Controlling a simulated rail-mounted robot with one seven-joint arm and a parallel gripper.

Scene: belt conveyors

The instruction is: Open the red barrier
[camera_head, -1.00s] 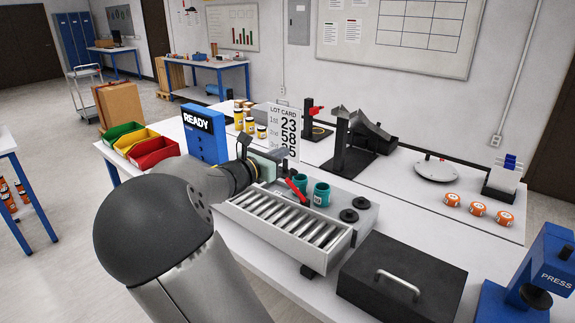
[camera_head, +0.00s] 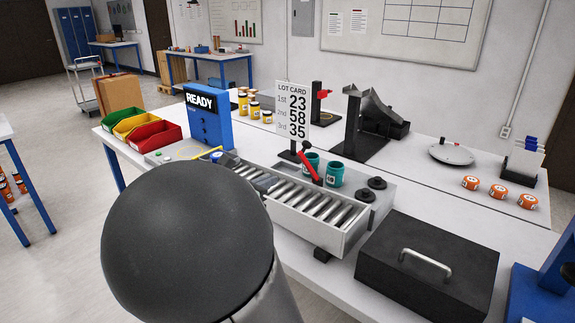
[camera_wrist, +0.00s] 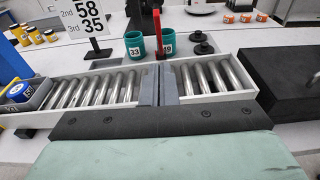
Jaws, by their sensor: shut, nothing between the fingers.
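The red barrier (camera_head: 310,164) is a thin red bar at the back edge of the roller conveyor (camera_head: 345,238), slanting down toward the rollers in the head view. In the wrist view the red barrier (camera_wrist: 158,32) stands between two teal cups, straight ahead of my fingers. My gripper (camera_wrist: 159,72) is shut and empty, its two grey fingers side by side over the rollers, pointing at the barrier. The barrier's near end is close to the fingertips; I cannot tell whether they touch. In the head view my arm's dark round joint hides most of the gripper.
Teal cups (camera_head: 335,174) and black knobs (camera_head: 377,183) stand just behind the conveyor. A blue-lidded jar (camera_wrist: 19,91) sits at the conveyor's left end. A black box with a handle (camera_head: 428,268) is to the right.

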